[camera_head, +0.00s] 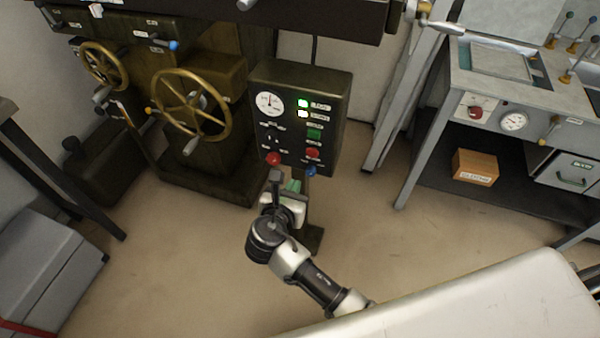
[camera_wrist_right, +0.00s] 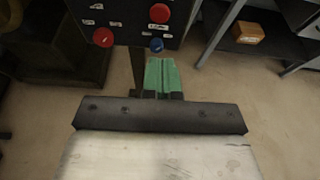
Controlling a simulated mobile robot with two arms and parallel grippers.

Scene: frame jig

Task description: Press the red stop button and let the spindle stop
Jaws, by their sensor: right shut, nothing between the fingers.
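The dark control box (camera_head: 334,125) stands on a post in the middle of the head view. It carries a red button (camera_head: 273,158) at its lower left and another red button (camera_head: 312,153) at its right. I cannot read which label marks stop. In the right wrist view the lower-left red button (camera_wrist_right: 103,37) and the upper-right one (camera_wrist_right: 158,12) both show. My right gripper (camera_head: 293,185), with green fingers (camera_wrist_right: 162,75), is shut and empty, just below the box and apart from both buttons. My left gripper is out of view. I cannot make out the spindle.
A blue knob (camera_head: 311,171) sits low on the box, close to my right fingers. Above are a green button (camera_head: 314,134), two lit lamps and a dial (camera_head: 269,103). Brass handwheels (camera_head: 191,104) stand left. A grey bench (camera_head: 520,93) stands right. Floor between is clear.

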